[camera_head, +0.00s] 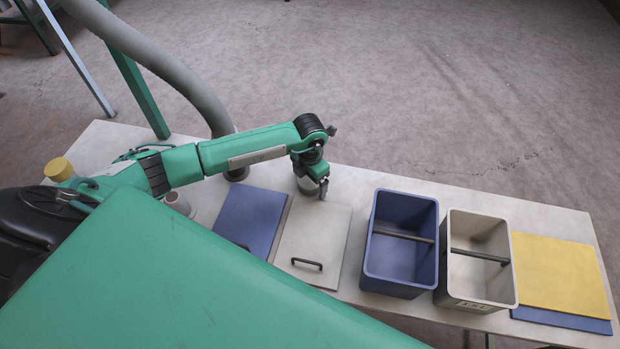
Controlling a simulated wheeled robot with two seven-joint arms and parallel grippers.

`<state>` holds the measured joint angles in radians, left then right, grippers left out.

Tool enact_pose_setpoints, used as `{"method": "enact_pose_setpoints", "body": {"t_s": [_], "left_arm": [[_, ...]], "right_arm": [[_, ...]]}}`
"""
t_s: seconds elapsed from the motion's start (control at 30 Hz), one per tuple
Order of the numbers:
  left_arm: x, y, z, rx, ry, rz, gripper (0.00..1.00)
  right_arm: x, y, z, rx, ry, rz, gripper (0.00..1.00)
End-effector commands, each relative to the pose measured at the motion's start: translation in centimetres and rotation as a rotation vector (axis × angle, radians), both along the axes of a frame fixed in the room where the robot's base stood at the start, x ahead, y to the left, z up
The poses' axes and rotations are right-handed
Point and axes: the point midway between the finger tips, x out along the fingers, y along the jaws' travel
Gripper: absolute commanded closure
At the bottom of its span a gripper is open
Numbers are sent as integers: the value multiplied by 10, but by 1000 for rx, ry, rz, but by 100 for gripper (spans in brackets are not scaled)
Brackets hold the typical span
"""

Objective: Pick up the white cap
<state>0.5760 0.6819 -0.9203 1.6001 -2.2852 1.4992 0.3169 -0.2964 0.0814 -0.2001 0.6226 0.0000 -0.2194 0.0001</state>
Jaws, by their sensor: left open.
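My left gripper (321,190) is at the end of the green arm, over the back edge of the white lid, jaws open and pointing down. Another pale round piece (178,203) stands near the arm on the left. My right gripper is not in view.
A blue lid (247,220) lies left of the white one. A blue bin (397,268) and a white bin (478,285), each with a dark bar, stand to the right, then a yellow panel (560,273). A grey hose (165,65) comes down behind the arm.

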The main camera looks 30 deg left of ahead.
Motion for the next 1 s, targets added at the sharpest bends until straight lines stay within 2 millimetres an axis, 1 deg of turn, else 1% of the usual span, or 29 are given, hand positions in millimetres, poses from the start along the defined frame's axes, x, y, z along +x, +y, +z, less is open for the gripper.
{"method": "enact_pose_setpoints", "body": {"t_s": [0.1,0.2,0.23,0.37,0.4,0.47,0.8,0.93,1.0], "left_arm": [[0,0,-2,0,-1,-1,9],[0,0,-2,0,0,-1,9],[0,0,-2,0,0,-1,11],[0,0,-2,0,0,0,37],[0,0,-2,0,0,0,44],[0,0,-1,0,0,0,56],[1,0,1,0,-1,0,57],[1,1,10,-1,-2,1,57],[1,1,18,0,-3,0,57]], "right_arm": [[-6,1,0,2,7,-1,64],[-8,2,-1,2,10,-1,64],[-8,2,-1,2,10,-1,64],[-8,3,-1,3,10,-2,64],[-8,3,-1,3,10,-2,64],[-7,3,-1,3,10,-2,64],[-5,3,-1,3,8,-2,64],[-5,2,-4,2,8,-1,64],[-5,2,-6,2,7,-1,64]]}}
